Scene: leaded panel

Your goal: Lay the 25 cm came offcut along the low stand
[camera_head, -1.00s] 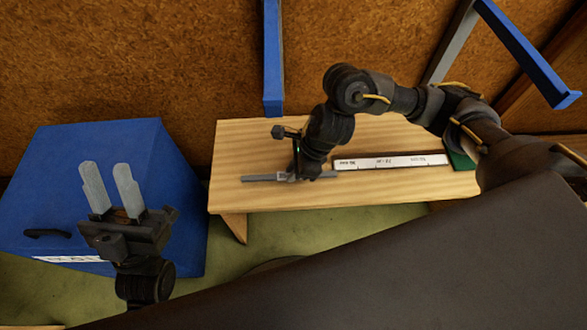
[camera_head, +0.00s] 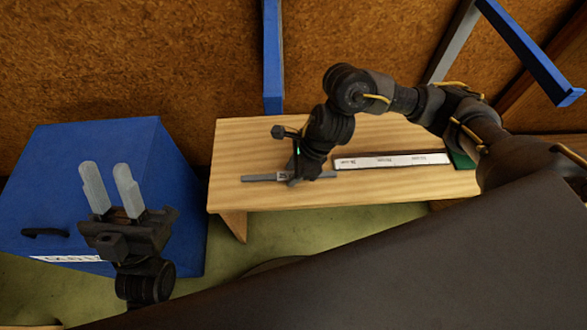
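The came offcut, a thin grey strip (camera_head: 258,178), lies along the left part of the low wooden stand (camera_head: 235,140), roughly parallel to its front edge. A small pale label shows near the strip's middle. My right gripper (camera_head: 291,179) points down at the strip just right of that label. Its fingers are mostly hidden by its own wrist, so I cannot tell whether they grip the strip. The strip's right end shows past the wrist. My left gripper (camera_head: 110,190) is open and empty, fingers up, in front of the blue box.
A long white-labelled strip (camera_head: 390,160) lies on the stand's right part, beside a green piece (camera_head: 462,160) partly behind my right arm. A blue box (camera_head: 90,150) stands left of the stand. A blue post (camera_head: 272,60) rises behind it. The stand's front left is clear.

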